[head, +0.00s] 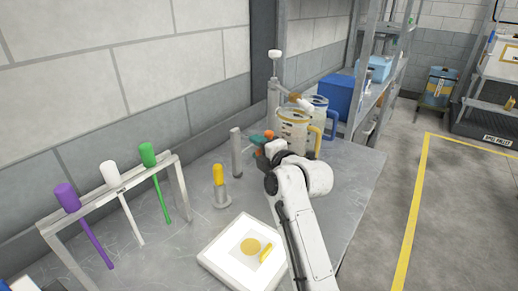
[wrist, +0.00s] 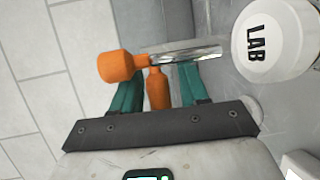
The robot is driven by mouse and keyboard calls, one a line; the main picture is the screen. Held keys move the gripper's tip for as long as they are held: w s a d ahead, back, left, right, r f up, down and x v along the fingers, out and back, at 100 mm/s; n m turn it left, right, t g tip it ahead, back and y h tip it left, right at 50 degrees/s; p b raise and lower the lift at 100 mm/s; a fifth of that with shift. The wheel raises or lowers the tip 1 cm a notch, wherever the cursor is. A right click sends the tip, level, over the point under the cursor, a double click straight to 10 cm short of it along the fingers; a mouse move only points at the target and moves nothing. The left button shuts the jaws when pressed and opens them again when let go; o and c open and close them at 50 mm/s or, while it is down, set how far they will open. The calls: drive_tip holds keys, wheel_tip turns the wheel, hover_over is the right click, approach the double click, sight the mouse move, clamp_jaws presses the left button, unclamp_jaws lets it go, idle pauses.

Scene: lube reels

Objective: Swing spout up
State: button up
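An orange spout-like piece (wrist: 158,88) with a rounded orange end (wrist: 118,66) shows in the wrist view, beside a shiny metal bar (wrist: 187,53). My gripper (wrist: 160,82) has its teal fingers on both sides of the orange neck. A gap shows between the neck and the right finger, so the fingers are open around it. In the head view, my gripper (head: 259,141) is small and partly hidden by my arm, with orange (head: 269,134) showing beside it. I cannot tell there how the spout is angled.
A clear jug (head: 294,128) with a yellow handle stands behind my gripper, near a tall stand with a white knob (head: 275,54). A grey post (head: 236,152) and a yellow-topped holder (head: 219,182) stand left. A white cap marked LAB (wrist: 274,42) is close at right.

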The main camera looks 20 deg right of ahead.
clamp_jaws()
idle(0.3)
drive_tip(key=shift+r, duration=0.1)
